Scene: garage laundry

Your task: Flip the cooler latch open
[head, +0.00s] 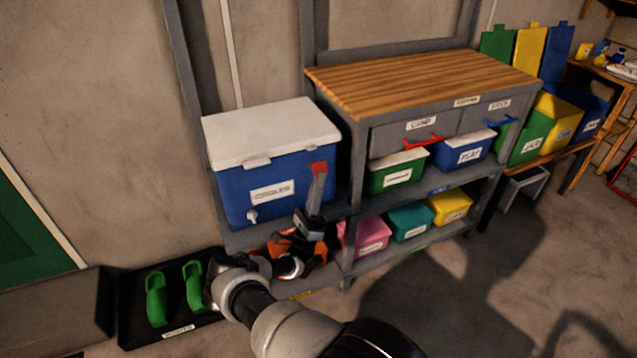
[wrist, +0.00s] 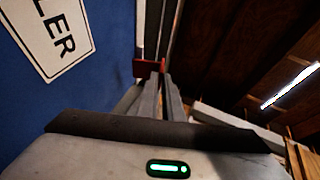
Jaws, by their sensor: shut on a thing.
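The cooler (head: 235,185) is a blue box with a white lid (head: 265,132), and the lid lies down on it. A small red piece, seemingly the latch (head: 319,167), is at the upper right of the cooler's front. My gripper (head: 317,178) reaches up from below, and its long grey fingers are shut on this red latch. In the wrist view, the fingers (wrist: 165,85) point away with their tips at the red latch (wrist: 146,69). The blue cooler front (wrist: 100,65) with part of its label (wrist: 50,35) fills the left side. The fingertips partly hide the latch.
A workbench (head: 420,80) with a wooden top stands close to the right of the cooler, with bins on its shelves. A tray (head: 135,312) with green clogs lies on the floor at lower left. A white spout (head: 252,215) sticks out low on the cooler. Open floor (head: 450,300) lies at right.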

